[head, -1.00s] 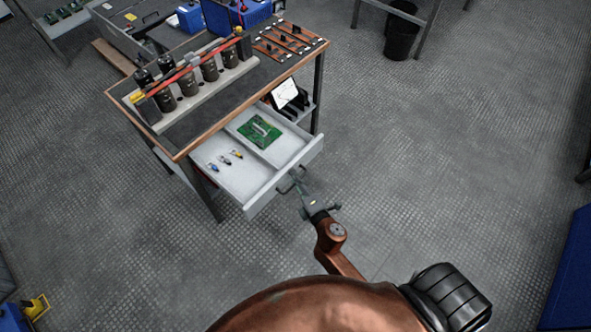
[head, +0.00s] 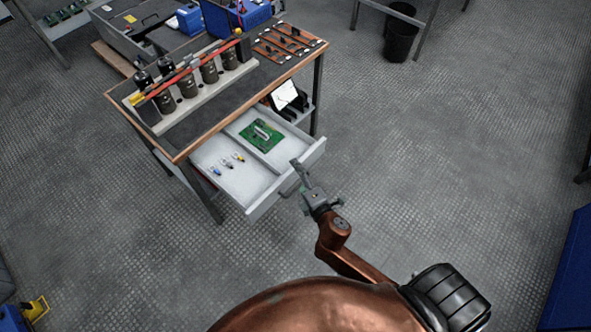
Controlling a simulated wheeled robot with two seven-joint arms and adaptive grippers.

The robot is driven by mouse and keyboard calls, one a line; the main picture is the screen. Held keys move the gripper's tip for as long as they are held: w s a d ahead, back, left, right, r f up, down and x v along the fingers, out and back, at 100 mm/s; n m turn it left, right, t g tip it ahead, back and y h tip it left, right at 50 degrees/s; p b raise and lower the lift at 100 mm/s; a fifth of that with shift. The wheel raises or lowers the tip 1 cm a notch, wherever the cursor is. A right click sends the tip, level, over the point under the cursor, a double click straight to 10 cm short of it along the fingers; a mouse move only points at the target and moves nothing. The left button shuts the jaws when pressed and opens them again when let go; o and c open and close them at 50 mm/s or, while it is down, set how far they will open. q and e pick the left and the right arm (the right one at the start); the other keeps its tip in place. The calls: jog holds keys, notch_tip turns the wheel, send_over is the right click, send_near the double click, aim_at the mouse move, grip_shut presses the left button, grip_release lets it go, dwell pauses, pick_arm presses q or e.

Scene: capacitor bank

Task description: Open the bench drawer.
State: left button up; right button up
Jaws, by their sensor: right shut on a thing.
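The bench drawer (head: 265,206) is a light grey tray that stands pulled out from under the bench top (head: 190,140). A green circuit board (head: 261,136) and a few small parts (head: 228,162) with blue and yellow ends lie inside it. My right gripper (head: 299,178) is at the drawer's front face, shut on the drawer handle (head: 288,187). The fingers partly hide the handle, so the exact grip is hard to make out. My left gripper is not in view.
A row of dark capacitors (head: 187,86) with red bars stands on the bench. A tablet (head: 286,95) sits on a shelf beside the drawer. A black bin (head: 400,40) stands at the back. The floor in front and to the right is clear.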

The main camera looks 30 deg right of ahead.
notch_tip(320, 180, up, 2)
jog(key=shift+s+a+r, duration=0.1)
jog(key=shift+s, duration=0.05)
jog(key=shift+c, duration=0.8)
jog(key=shift+s+r, duration=0.1)
jog(key=shift+s, duration=0.2)
jog(key=shift+c, duration=0.6)
jog(key=shift+p+v, duration=0.35)
jog(key=shift+v, duration=0.55)
jog(key=c, duration=1.1)
jog(key=shift+s+a, duration=0.1)
jog(key=shift+s, duration=0.2)
jog(key=shift+c, duration=0.7)
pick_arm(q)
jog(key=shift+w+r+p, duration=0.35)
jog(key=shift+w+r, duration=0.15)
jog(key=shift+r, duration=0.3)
pick_arm(e)
jog(key=shift+s+a, duration=0.2)
jog(key=shift+s, duration=2.4)
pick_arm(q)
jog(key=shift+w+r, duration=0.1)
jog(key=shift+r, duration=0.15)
